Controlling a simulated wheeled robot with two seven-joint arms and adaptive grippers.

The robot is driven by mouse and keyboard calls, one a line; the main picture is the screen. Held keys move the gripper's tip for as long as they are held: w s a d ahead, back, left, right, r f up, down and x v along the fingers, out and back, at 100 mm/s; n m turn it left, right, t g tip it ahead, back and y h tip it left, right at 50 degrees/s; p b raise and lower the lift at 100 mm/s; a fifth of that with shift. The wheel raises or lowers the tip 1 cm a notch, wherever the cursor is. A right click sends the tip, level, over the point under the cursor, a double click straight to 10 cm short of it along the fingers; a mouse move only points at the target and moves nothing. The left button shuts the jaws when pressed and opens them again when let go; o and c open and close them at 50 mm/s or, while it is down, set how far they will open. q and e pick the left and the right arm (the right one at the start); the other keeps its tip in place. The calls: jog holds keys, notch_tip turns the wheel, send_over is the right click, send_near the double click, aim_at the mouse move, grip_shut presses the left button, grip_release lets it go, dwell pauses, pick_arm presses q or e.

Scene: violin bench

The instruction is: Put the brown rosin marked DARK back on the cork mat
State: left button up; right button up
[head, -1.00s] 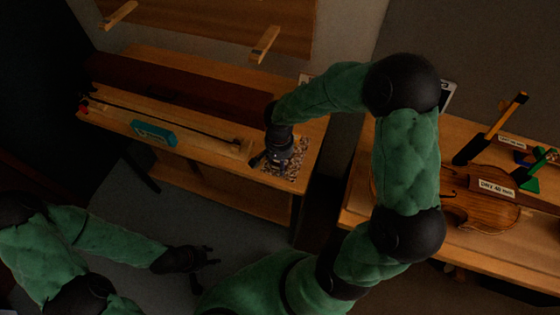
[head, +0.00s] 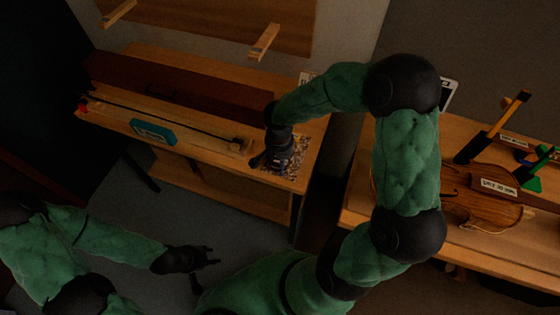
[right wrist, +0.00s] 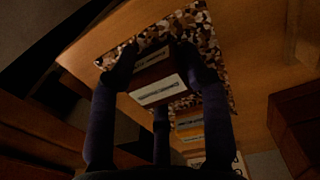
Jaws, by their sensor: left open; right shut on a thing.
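My right gripper (head: 277,162) is over the speckled cork mat (head: 301,160) at the right end of the back bench. In the right wrist view, its fingers (right wrist: 160,75) are shut on a dark brown block with a pale label (right wrist: 157,90), the rosin. The label text is too dark to read. The block is over the speckled mat (right wrist: 207,40); I cannot tell whether it touches it. My left gripper (head: 207,257) is open and empty, low at the left, away from the bench.
Small orange and blue labelled items (right wrist: 190,128) show beyond the fingers in the right wrist view. A teal box (head: 153,132) and a bow (head: 190,125) lie left of the mat. A violin (head: 480,210) rests on the right bench, with a gap between benches.

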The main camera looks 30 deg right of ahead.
jog(key=o, duration=1.3)
jog(key=shift+r, duration=0.1)
notch_tip(320, 180, up, 12)
jog(key=shift+w+f, duration=0.1)
